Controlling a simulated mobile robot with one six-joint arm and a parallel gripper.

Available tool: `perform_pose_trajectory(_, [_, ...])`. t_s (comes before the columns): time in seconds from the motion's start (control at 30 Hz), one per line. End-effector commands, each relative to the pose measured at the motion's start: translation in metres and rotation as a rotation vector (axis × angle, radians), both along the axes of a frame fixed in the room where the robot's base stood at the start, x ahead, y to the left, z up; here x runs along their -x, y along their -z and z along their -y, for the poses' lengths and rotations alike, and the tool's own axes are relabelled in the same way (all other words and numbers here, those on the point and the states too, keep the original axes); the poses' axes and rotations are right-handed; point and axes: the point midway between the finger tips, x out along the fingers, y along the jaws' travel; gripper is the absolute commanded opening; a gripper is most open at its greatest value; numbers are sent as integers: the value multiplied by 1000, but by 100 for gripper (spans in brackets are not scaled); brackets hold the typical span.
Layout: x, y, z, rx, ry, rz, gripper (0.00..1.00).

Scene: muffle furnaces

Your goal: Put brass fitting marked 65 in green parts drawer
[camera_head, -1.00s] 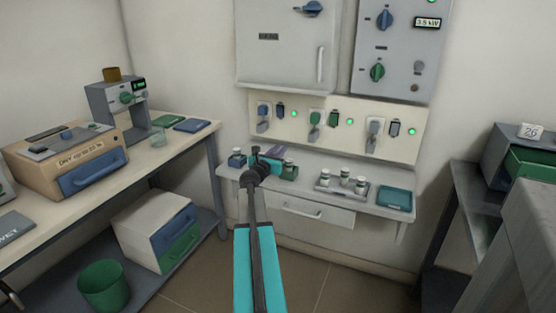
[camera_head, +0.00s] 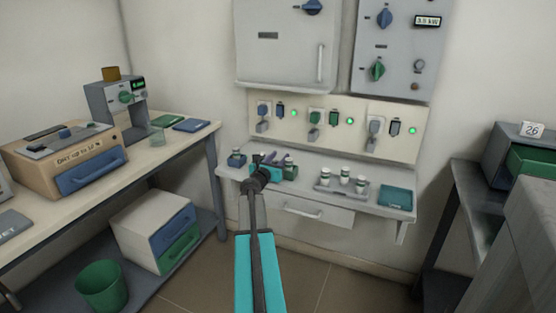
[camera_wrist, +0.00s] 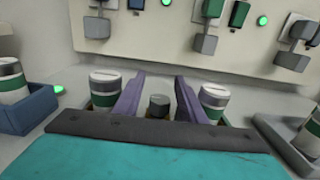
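My gripper (camera_head: 278,160) reaches over the white shelf below the furnace panel. In the wrist view its two purple fingers (camera_wrist: 160,98) stand apart, with a small dark grey knob-like piece (camera_wrist: 158,106) between them, a little brownish below. I cannot tell whether they touch it, and no number is legible on it. I cannot identify the brass fitting marked 65. A white cabinet under the left bench has a green drawer (camera_head: 180,247), which looks shut. Another green drawer (camera_head: 532,164) shows in the dark box at the right. I cannot tell which is the parts drawer.
Green-banded jars (camera_wrist: 104,88) (camera_wrist: 213,99) stand close on both sides of the fingers. A blue holder (camera_head: 237,160) is to the left; a grey tray of jars (camera_head: 341,188) and a teal pad (camera_head: 395,196) are to the right. Switches (camera_head: 316,117) project above the shelf.

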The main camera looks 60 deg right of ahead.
Motion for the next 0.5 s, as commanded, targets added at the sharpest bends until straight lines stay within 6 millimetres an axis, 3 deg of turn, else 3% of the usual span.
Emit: perform_pose_trajectory(0.5, [0, -3, -6, 0, -1, 0, 37])
